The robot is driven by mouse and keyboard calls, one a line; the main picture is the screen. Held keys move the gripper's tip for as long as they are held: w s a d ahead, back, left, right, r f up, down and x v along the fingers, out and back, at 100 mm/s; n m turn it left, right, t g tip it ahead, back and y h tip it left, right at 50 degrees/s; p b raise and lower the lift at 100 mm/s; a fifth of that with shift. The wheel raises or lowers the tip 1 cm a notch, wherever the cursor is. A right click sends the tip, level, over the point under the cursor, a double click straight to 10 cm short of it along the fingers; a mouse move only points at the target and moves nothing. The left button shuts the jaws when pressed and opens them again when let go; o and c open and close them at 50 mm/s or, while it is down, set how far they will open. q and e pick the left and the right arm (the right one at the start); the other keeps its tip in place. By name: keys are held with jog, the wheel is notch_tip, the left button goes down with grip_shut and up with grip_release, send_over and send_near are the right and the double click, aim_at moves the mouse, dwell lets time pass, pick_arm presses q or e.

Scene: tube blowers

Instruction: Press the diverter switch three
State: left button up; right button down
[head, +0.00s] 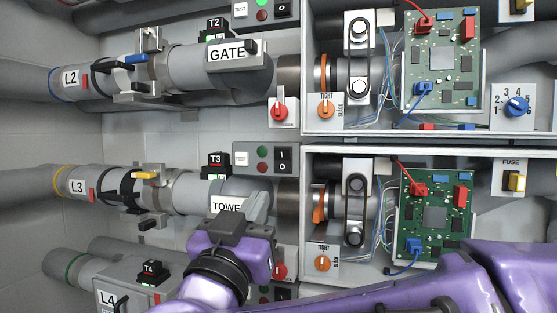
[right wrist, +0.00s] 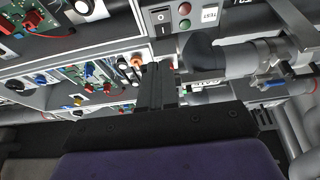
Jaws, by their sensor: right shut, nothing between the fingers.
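No label reading "diverter" is legible. In the head view the row marked T3 (head: 215,163) has a black rocker switch (head: 282,160) marked with a line and a circle, beside a red and a green button (head: 262,160). My right gripper (head: 245,215) is shut and empty, below these controls and in front of the pipe labelled "TOWE" (head: 226,206), whose label it partly covers. In the right wrist view my shut fingers (right wrist: 157,82) point up the picture; a rocker switch (right wrist: 161,18) shows beyond them, its row unclear. My left gripper is not in view.
The T2 row above has the GATE pipe (head: 232,53) and a red knob (head: 281,112). Another red knob (head: 281,269) is partly hidden by my wrist. Open boxes with circuit boards (head: 440,60) stand at right. A yellow-handled clamp (head: 145,174) sticks out at left.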

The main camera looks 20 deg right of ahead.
aim_at(284, 154)
jog(key=shift+w, duration=0.1)
jog(key=p+x, duration=0.6)
jog(key=x, duration=0.7)
jog(key=shift+w+d, duration=0.1)
jog(key=shift+w+d+r, duration=0.1)
jog(key=shift+w+d, duration=0.1)
jog(key=shift+w, duration=0.1)
